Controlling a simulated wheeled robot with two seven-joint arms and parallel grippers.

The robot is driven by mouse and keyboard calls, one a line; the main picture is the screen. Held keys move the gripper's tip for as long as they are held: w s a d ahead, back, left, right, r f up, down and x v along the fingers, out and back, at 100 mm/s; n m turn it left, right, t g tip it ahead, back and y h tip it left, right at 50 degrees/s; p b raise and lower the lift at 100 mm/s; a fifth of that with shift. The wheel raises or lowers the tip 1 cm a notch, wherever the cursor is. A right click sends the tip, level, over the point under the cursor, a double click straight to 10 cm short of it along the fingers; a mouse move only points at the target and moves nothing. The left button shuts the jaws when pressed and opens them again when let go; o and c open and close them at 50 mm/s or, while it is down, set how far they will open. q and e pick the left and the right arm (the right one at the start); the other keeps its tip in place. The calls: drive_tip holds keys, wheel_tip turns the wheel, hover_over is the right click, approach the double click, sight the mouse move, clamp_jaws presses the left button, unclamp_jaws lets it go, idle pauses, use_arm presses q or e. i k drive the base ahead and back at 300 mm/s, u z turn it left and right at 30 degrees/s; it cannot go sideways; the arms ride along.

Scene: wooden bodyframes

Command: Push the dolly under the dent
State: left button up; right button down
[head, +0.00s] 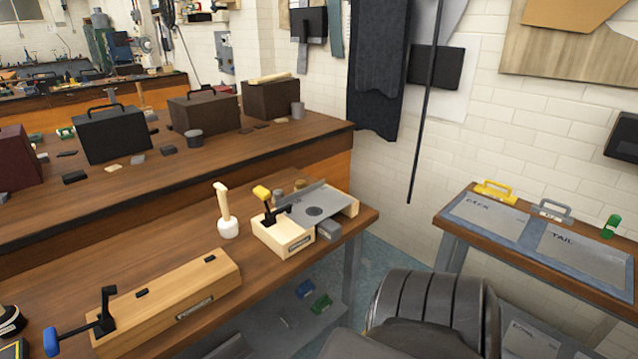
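A grey metal panel (334,201) lies on a light wooden fixture (283,241) near the right end of the workbench. A dark round mark (314,211) on the panel looks like the dent. A small grey block (328,231) at the fixture's front right, partly beneath the panel's near edge, looks like the dolly; how far it reaches under is hidden. A black lever with a yellow grip (262,192) stands at the fixture's left. Neither of my grippers is in view.
A white-headed mallet (228,227) stands left of the fixture. A long wooden box (168,301) with a blue-handled lever (51,341) is at the lower left. Dark boxes line the bench behind.

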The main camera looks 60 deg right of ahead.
sight(330, 230)
drive_tip(key=z, duration=0.3)
drive_tip(key=i, duration=0.7)
drive_tip(key=z, duration=1.2)
drive_tip(key=i, duration=0.5)
drive_tip(key=z, duration=0.5)
